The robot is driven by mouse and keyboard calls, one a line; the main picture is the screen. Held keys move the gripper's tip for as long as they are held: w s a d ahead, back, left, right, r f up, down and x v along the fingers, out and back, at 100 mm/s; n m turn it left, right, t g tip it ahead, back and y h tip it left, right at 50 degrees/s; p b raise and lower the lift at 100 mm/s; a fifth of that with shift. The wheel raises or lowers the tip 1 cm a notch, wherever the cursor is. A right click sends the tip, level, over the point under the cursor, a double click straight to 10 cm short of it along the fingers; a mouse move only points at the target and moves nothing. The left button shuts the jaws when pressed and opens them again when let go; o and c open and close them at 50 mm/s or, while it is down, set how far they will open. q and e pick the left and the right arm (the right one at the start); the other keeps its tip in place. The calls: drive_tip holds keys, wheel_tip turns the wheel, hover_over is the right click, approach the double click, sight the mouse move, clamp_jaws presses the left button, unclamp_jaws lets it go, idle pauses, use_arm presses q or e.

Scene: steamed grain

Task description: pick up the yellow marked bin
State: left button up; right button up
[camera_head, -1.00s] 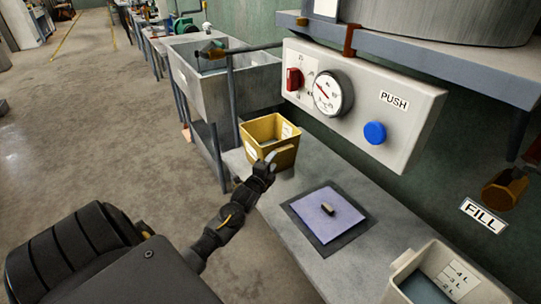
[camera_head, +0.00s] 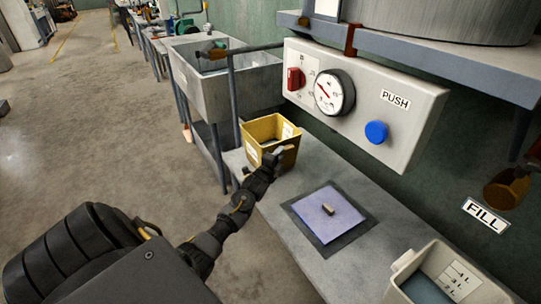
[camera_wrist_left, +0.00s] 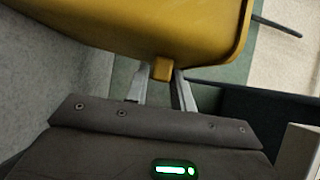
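The yellow bin (camera_head: 283,158) stands upright on the grey bench beside the sink, with white labels on it. My left gripper (camera_head: 277,153) is at the bin's near side, by the small tab under its rim. In the left wrist view the bin's yellow wall (camera_wrist_left: 150,25) fills the top. The tab (camera_wrist_left: 161,70) sits between the tips of my left gripper (camera_wrist_left: 160,80). The fingers are apart, one on each side of the tab, with narrow gaps that are hard to judge. My right gripper is not in view.
A metal sink (camera_head: 205,90) stands behind the bin. A control panel (camera_head: 360,105) with a dial and blue button hangs above the bench. A blue-purple pad (camera_head: 315,222) with a small block lies right of the bin. A pale measuring container (camera_head: 402,262) is at bottom right.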

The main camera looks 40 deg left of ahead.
use_arm(q)
clamp_jaws()
idle(1.0)
drive_tip(key=shift+w+r, duration=0.1)
drive_tip(key=shift+r, duration=0.1)
